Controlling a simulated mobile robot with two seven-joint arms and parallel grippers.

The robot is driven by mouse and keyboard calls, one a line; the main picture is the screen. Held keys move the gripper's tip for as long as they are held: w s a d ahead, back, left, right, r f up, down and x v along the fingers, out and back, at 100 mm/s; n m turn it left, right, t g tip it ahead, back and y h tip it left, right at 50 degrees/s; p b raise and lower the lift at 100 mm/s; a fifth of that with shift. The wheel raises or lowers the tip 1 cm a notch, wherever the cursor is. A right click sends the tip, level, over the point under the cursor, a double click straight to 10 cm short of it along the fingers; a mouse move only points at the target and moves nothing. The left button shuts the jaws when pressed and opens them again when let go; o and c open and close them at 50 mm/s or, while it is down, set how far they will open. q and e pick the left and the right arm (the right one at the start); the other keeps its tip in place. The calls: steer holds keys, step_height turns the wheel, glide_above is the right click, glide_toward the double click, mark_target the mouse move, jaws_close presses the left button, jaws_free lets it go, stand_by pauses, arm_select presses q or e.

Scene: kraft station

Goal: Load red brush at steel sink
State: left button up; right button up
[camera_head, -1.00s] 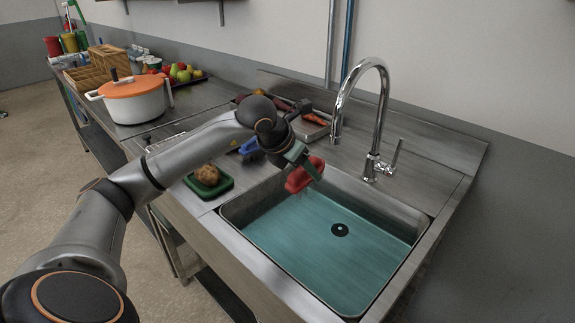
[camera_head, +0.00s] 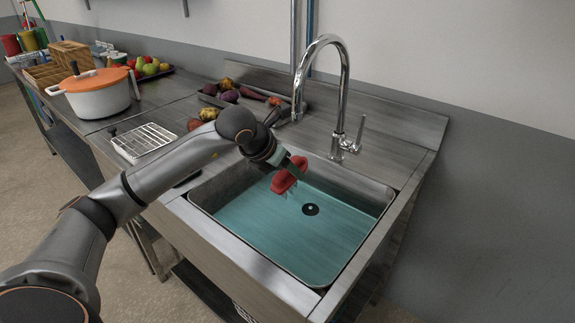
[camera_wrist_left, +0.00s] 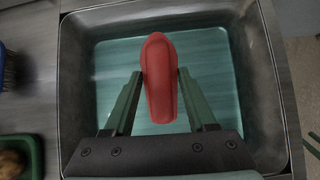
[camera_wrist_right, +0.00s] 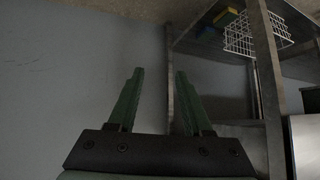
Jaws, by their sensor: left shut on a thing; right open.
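The red brush (camera_head: 287,178) is held over the left back part of the steel sink (camera_head: 318,277). My left gripper (camera_head: 296,166) is shut on it. In the left wrist view the red brush (camera_wrist_left: 160,78) stands between the two green fingers of the left gripper (camera_wrist_left: 160,90), with the sink basin (camera_wrist_left: 245,80) below. The brush looks above the teal basin floor; the exact height is hard to tell. My right gripper (camera_wrist_right: 155,95) is open and empty in its wrist view, facing a grey wall and shelf frame.
A chrome faucet (camera_head: 338,140) stands behind the sink. A tray of vegetables (camera_head: 222,97), a wire rack (camera_head: 143,142) and a white pot with orange lid (camera_head: 98,95) are on the counter to the left. A green tray (camera_wrist_left: 30,150) shows beside the sink in the left wrist view.

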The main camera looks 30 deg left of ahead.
mark_target(288, 182)
arm_select(q)
step_height(288, 182, down, 4)
steer(key=b, duration=0.3)
steer(key=shift+f+b, duration=0.35)
steer(key=shift+f, duration=0.05)
steer(key=shift+f+b, duration=0.75)
steer(key=shift+f, duration=0.05)
step_height(288, 182, down, 2)
steer(key=shift+f+b, duration=0.1)
steer(key=shift+b, duration=0.85)
arm_select(e)
steer(key=shift+n+y, duration=0.3)
steer(key=f, duration=0.1)
steer(key=w+a+f, duration=0.1)
steer(key=a+f, duration=0.1)
steer(key=f, duration=0.1)
steer(key=shift+w+a+f, duration=0.1)
steer(key=shift+w+a, duration=0.05)
